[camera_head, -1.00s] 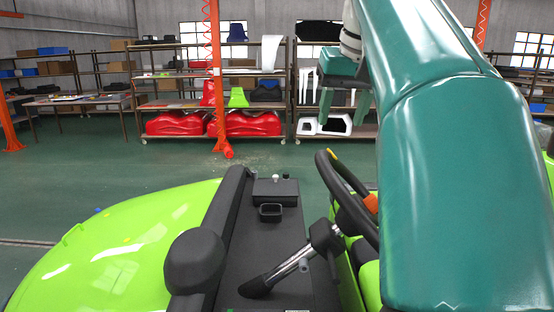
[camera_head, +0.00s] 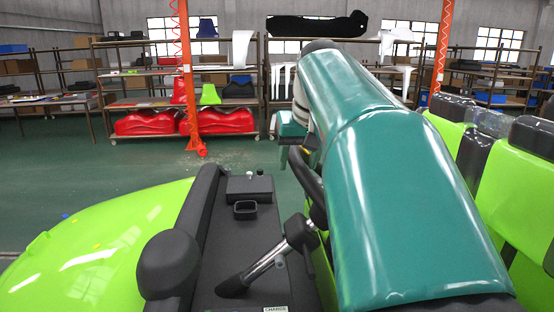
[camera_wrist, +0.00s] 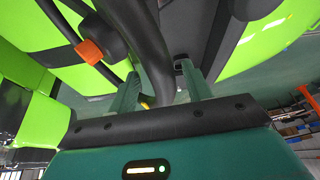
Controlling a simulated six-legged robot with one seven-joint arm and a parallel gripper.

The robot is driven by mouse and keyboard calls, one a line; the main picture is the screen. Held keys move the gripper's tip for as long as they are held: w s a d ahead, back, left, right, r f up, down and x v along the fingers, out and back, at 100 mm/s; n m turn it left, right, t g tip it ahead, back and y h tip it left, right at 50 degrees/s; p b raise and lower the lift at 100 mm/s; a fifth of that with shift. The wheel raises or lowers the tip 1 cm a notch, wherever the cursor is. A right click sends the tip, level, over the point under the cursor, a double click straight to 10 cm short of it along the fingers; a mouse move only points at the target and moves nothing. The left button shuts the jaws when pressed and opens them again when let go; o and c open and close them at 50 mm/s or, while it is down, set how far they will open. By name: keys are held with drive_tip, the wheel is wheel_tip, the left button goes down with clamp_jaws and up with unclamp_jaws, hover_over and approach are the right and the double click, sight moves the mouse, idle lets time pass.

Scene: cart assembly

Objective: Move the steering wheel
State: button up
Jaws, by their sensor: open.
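The black steering wheel (camera_head: 308,184) sits on its column in the cart. My arm hides much of it in the head view. My gripper (camera_head: 292,150) is at the wheel's far upper edge, partly hidden there. In the wrist view my gripper (camera_wrist: 159,72) is open, with two teal fingers pointing at the wheel. The thick black wheel rim (camera_wrist: 153,52) runs down between the fingers, with a yellow mark low on it. I cannot tell whether either finger touches it. An orange piece (camera_wrist: 89,52) shows by the wheel's hub.
The green cart body (camera_head: 100,250) and black console (camera_head: 245,215) lie left of the wheel. Green and black seats (camera_head: 495,180) stand at the right. Shelves (camera_head: 150,103) and an orange post (camera_head: 188,80) stand behind, across open floor.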

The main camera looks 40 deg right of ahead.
drive_tip(key=shift+f, duration=0.2)
drive_tip(key=shift+w, duration=0.1)
drive_tip(key=shift+c, duration=0.2)
clamp_jaws()
